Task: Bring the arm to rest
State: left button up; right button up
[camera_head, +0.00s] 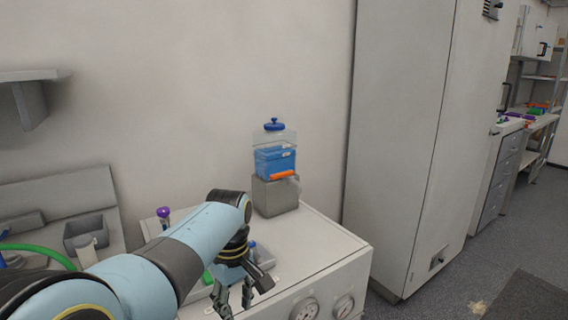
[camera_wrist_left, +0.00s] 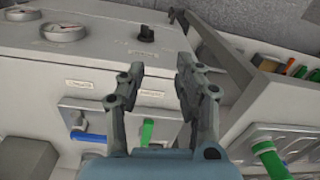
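My left arm (camera_head: 180,250) reaches in from the lower left, light blue with dark joints. Its gripper (camera_head: 235,300) points downward at the front of the white cabinet (camera_head: 315,245). In the left wrist view the two grey fingers (camera_wrist_left: 160,72) stand apart with a clear gap and nothing between them. The cabinet front lies beyond them, with round gauges (camera_wrist_left: 68,32) and a black knob (camera_wrist_left: 145,33). My right gripper is in neither view.
A clear container with blue contents (camera_head: 275,160) stands on a grey block (camera_head: 275,197) at the cabinet's back. A purple-capped item (camera_head: 163,213) is behind my arm. A tall grey cabinet (camera_head: 400,130) stands to the right. Open floor (camera_head: 480,275) lies at lower right.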

pick_arm(q)
jog(key=s+a+f+g+b, duration=0.1)
jog(key=s+a+f+b, duration=0.25)
jog(key=s+f, duration=0.75)
jog(key=s+a+f+g+b, duration=0.2)
jog(key=s+a+f+b, duration=0.15)
jog(key=s+f, duration=0.8)
jog(key=s+a+f+g+b, duration=0.15)
jog(key=s+a+f, duration=0.25)
jog(key=s+f, duration=0.7)
jog(key=s+a+f+m+t+b, duration=0.1)
jog(key=s+a+f+m+b, duration=0.15)
jog(key=s+f, duration=0.4)
jog(key=s+a+f+m+t+y+b, duration=0.1)
jog(key=s+a+f+m+b, duration=0.2)
jog(key=s, duration=0.6)
jog(key=s+a+f+m+t+b, duration=0.1)
jog(key=s+a+f+b, duration=0.1)
jog(key=s+a+f, duration=0.45)
jog(key=w+t, duration=0.1)
jog(key=w+d+r+m+t, duration=0.1)
jog(key=w+m+t+p, duration=0.1)
jog(key=shift+w+d+r+m, duration=0.15)
jog(key=shift+w+d+m, duration=0.1)
jog(key=shift+w+d, duration=0.05)
jog(key=shift+o, duration=0.5)
